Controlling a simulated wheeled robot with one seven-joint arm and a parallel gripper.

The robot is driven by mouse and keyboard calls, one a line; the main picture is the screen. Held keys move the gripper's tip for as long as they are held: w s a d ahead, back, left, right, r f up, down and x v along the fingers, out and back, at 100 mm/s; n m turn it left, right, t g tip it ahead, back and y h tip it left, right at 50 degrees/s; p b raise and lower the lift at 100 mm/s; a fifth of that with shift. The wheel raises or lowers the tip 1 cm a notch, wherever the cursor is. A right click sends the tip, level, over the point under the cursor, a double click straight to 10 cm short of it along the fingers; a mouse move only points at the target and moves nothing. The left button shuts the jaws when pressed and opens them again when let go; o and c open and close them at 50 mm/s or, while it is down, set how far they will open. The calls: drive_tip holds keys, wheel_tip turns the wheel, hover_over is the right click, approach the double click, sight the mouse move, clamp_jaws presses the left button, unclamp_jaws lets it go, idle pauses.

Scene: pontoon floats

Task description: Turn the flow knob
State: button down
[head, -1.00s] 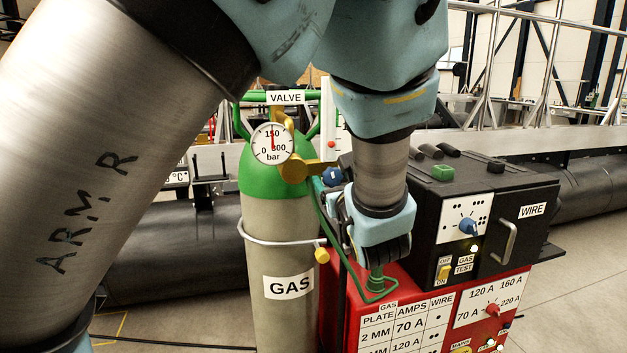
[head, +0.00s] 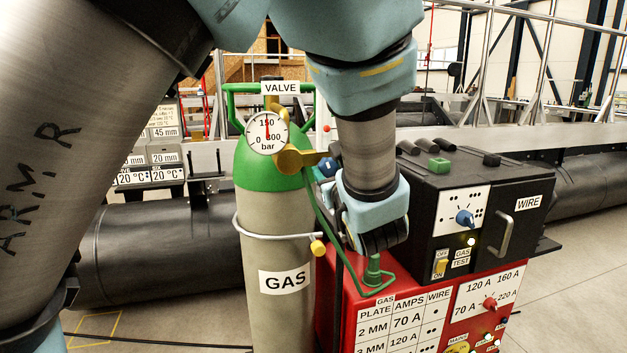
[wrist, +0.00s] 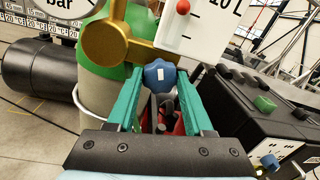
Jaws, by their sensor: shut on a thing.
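The flow knob is small and blue with a white mark. It sits below the brass regulator body in the wrist view (wrist: 159,74) and shows partly in the head view (head: 328,167). My gripper (wrist: 159,77) has its two green fingers shut on the knob's sides. In the head view the fingertips are mostly hidden by my wrist. The brass regulator (head: 299,160) is on the green-topped gas cylinder (head: 273,225). A white flow scale (wrist: 205,25) with a red ball (wrist: 183,6) stands above the knob. The pressure gauge (head: 267,132) reads near 150 bar.
A red welding machine (head: 335,305) with a black wire feeder (head: 430,200) stands right of the cylinder, close to my wrist. A green hose (head: 318,205) runs down beside my gripper. A black pontoon pipe (head: 150,255) lies behind. Floor at the right is open.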

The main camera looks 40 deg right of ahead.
drive_tip(key=b, duration=0.1)
drive_tip(key=n+b, duration=0.1)
drive_tip(key=b, duration=0.1)
drive_tip(key=shift+f+n, duration=0.3)
drive_tip(key=shift+r+n+b, duration=0.15)
drive_tip(key=shift+n+b, duration=0.15)
drive_tip(key=shift+b, duration=0.35)
drive_tip(key=shift+r, duration=0.15)
drive_tip(key=shift+c, duration=1.5)
unclamp_jaws()
drive_tip(key=shift+s, duration=0.1)
drive_tip(key=b+v, duration=0.3)
drive_tip(key=v, duration=0.7)
drive_tip(key=shift+s+a, duration=0.25)
drive_tip(key=shift+s, duration=0.05)
drive_tip(key=shift+w+f, duration=0.1)
drive_tip(key=shift+f, duration=0.1)
